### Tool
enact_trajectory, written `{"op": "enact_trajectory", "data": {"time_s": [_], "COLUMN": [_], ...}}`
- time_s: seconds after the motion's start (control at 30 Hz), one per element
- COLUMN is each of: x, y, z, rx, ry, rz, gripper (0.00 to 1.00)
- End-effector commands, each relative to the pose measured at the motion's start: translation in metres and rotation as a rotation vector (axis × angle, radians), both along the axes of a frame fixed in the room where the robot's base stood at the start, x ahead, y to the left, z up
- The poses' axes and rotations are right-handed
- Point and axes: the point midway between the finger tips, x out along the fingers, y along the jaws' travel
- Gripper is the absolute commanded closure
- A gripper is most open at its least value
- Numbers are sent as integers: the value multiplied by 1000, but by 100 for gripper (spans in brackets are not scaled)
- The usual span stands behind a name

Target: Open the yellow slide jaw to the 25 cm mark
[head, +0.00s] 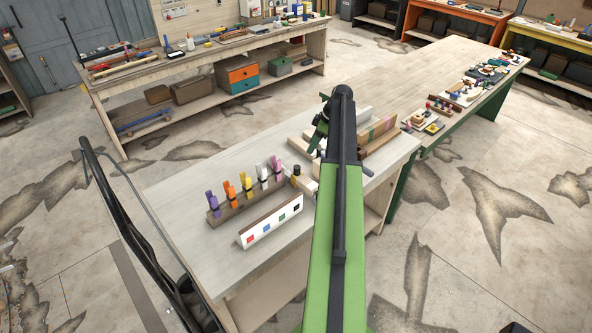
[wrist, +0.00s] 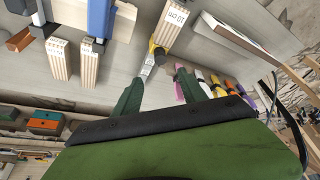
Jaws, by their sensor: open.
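In the wrist view a yellow piece (wrist: 157,50), which looks like the yellow slide jaw, sits against a layered wooden block with a printed white label. A pale marked bar (wrist: 148,68) runs from it down between my fingers; its marks are too small to read. My gripper (wrist: 162,80) is open, its two green fingers apart, one on each side of the bar's lower end. Whether either finger touches it I cannot tell. In the head view my gripper (head: 319,132) is over the far part of the pale bench, and my arm hides much of the jaw area.
A wooden rack (head: 232,212) holds several upright coloured clamps, with a white strip (head: 270,222) of coloured squares before it. A striped wooden block (head: 379,135) stands right of my arm. In the wrist view a blue part (wrist: 101,18) is at upper left. The bench's left end is clear.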

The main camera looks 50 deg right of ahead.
Motion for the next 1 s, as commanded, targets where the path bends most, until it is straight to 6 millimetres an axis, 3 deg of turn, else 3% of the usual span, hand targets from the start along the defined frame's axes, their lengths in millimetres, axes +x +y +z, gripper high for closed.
{"op": "enact_trajectory", "data": {"time_s": [0.03,0.6,0.77,1.0], "x": [4,45,52,54], "y": [2,29,33,35], "z": [-16,-131,-147,-145], "rx": [0,0,0,0], "ry": [0,1,1,1], "rz": [2,4,4,4], "gripper": [51,51,51,51]}}
